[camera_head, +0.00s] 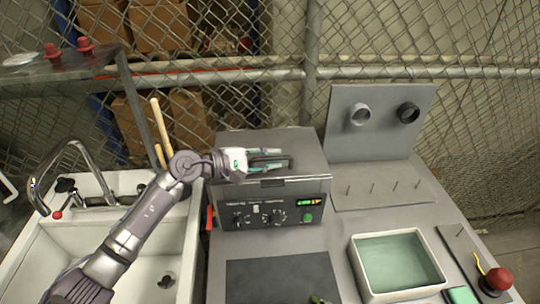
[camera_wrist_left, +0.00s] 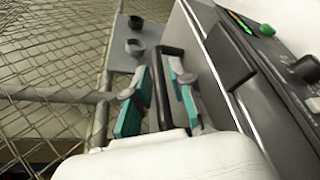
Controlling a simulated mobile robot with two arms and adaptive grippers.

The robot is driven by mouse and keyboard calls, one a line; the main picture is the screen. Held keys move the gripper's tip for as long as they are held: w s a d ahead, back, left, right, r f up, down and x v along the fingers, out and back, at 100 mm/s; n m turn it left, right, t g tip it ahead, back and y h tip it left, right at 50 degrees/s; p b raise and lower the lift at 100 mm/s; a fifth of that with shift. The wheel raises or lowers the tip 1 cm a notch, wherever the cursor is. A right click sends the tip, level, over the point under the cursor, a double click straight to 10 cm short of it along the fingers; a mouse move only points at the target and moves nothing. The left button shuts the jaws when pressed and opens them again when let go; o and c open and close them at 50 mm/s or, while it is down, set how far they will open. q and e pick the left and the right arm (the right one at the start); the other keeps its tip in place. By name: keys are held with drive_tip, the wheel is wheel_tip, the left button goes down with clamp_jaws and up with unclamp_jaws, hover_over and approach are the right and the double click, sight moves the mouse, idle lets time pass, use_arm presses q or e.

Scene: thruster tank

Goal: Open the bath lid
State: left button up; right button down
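The bath (camera_head: 275,215) is a grey box with knobs and a lit green display on its front. Its flat grey lid (camera_head: 290,139) lies closed on top. A black bar handle (camera_head: 285,163) stands on the lid; it also shows in the left wrist view (camera_wrist_left: 161,92). My left gripper (camera_head: 278,159) is at the handle, reaching in from the left. In the left wrist view, its teal-padded fingers (camera_wrist_left: 158,85) are apart, one on each side of the handle, with gaps visible. My right gripper is not in view.
A white sink (camera_head: 120,260) with a curved tap (camera_head: 65,150) is at left. A tray of greenish liquid (camera_head: 398,262) and a red button (camera_head: 499,279) are at right. A grey panel with two rings (camera_head: 380,135) stands behind right. Wire fence closes off the back.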

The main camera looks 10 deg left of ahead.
use_arm(q)
clamp_jaws()
idle(0.3)
drive_tip(key=shift+w+r, duration=0.15)
drive_tip(key=shift+r, duration=0.35)
drive_tip(key=w+a+r+n+g+b, duration=0.1)
drive_tip(key=w+r+n+g, duration=0.2)
drive_tip(key=r, duration=0.6)
drive_tip(key=shift+w+n+y, duration=0.3)
drive_tip(key=shift+w+n, duration=0.7)
drive_tip(key=shift+w, duration=0.2)
drive_tip(key=shift+r, duration=0.1)
